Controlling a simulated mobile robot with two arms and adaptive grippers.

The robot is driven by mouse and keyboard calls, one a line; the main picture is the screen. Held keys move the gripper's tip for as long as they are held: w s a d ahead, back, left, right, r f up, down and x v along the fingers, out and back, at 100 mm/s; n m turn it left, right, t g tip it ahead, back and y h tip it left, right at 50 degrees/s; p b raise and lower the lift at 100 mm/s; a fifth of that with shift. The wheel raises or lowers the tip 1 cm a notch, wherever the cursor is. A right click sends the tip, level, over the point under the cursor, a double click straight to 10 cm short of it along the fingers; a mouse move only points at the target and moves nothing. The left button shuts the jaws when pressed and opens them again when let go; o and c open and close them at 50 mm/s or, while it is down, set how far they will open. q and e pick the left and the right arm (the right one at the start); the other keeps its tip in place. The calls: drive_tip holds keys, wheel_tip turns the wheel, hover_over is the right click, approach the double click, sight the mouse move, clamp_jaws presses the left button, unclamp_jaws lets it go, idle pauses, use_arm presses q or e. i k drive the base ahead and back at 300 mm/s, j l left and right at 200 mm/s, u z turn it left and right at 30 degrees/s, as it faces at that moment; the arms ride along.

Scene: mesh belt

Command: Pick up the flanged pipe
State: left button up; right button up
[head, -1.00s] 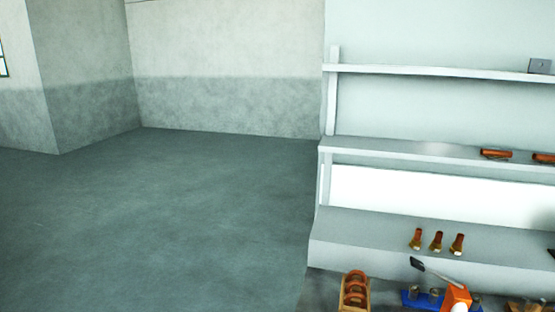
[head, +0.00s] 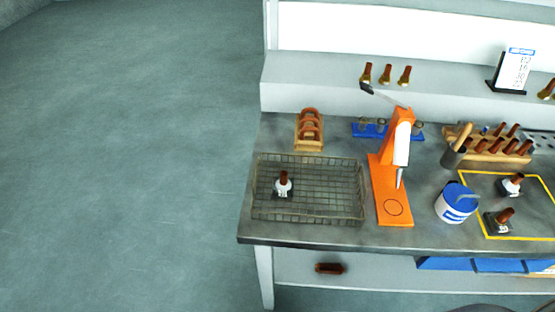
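No single thing is clearly marked as the flanged pipe. Several brown pipe-like pieces with wider ends are in the head view. Three stand upright on the raised shelf: a left piece (head: 367,73), a middle piece (head: 385,74) and a right piece (head: 404,76). A brown-topped piece with a pale body and dark base (head: 283,184) stands in the wire basket (head: 335,190). Two similar pieces, an upper one (head: 512,185) and a lower one (head: 498,221), are inside the yellow outline at right. A brown cylinder (head: 329,268) lies under the bench. Neither gripper is in view.
The grey bench (head: 330,234) also bears an orange press-like stand (head: 388,190), a blue-and-white tub (head: 457,203), a wooden holder (head: 309,131), a blue rack (head: 375,131) and a wooden block with several brown pieces (head: 490,150). Open floor (head: 120,170) lies left.

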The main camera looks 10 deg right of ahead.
sight(498, 222)
drive_tip(key=z, duration=1.55)
drive_tip(key=l, duration=0.5)
drive_tip(key=i+l+z, duration=0.1)
drive_tip(key=l, duration=0.45)
